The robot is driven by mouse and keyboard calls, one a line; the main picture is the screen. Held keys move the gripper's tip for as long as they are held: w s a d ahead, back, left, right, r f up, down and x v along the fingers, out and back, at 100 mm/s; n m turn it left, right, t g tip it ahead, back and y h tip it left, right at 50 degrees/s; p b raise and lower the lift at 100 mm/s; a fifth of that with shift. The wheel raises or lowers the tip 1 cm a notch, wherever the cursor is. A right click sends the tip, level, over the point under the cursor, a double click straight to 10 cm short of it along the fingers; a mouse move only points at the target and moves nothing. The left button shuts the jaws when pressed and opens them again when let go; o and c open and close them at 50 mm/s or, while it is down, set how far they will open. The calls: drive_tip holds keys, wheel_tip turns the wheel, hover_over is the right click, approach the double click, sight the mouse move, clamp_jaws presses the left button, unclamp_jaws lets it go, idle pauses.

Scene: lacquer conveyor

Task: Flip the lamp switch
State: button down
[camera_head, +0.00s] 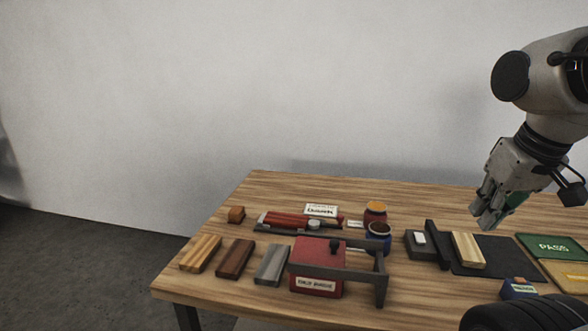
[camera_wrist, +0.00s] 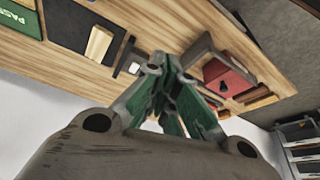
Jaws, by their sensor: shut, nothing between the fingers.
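A dark box with a white rocker on top, which looks like the lamp switch (camera_head: 420,240), sits on the table right of the jars. In the wrist view its white rocker (camera_wrist: 133,68) shows left of my fingertips. I cannot tell which way the rocker is set. My gripper (camera_head: 486,214) is above the table's right part, up and to the right of the switch in the head view, and apart from it. Its fingers (camera_wrist: 166,66) are shut with nothing between them. I cannot make out a lamp.
A dark upright block (camera_head: 438,244) and a pale wooden bar (camera_head: 468,250) on a black mat (camera_head: 505,258) stand right of the switch. Left are a blue jar (camera_head: 378,240), a red-lidded block with a grey frame (camera_head: 318,268), and several wooden bars. A green PASS tray (camera_head: 553,247) lies right.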

drive_tip(key=n+g, duration=0.5)
drive_tip(key=n, duration=0.4)
hover_over(420, 238)
wheel_tip(420, 238, down, 9)
drive_tip(key=n, duration=0.2)
drive_tip(key=w+r+n, duration=0.1)
drive_tip(key=n, duration=0.1)
drive_tip(key=w+r+n, duration=0.1)
drive_tip(key=shift+w+a+n+t, duration=0.2)
drive_tip(key=shift+a+n+t, duration=0.1)
drive_tip(key=shift+a+n, duration=0.1)
wheel_tip(420, 238, down, 14)
drive_tip(key=shift+f, duration=0.1)
